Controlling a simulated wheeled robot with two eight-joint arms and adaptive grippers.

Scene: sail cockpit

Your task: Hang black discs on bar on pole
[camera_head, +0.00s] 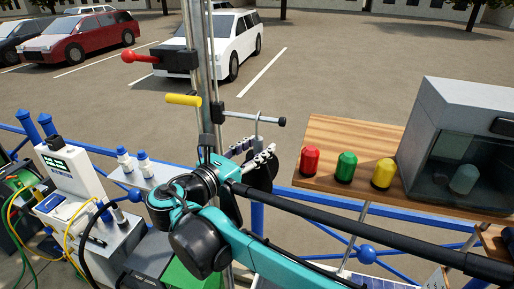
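A metal pole (203,70) stands upright at centre. A short horizontal bar (252,117) with a dark end knob sticks out to the right from it. A thin metal hook (258,128) crosses the bar and runs down to my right gripper (254,151). A black disc (262,175) is just below and behind the gripper's pale fingers, partly hidden by them. The fingers lie on either side of the hook's stem, below the bar; whether they grip it is unclear. My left gripper is not in view.
A red-knobbed lever (135,57) and a yellow handle (184,99) jut left from the pole above the bar. A wooden shelf (330,138) with red, green and yellow objects and a grey box (463,110) stands at right. White equipment (80,180) and blue rails are at left.

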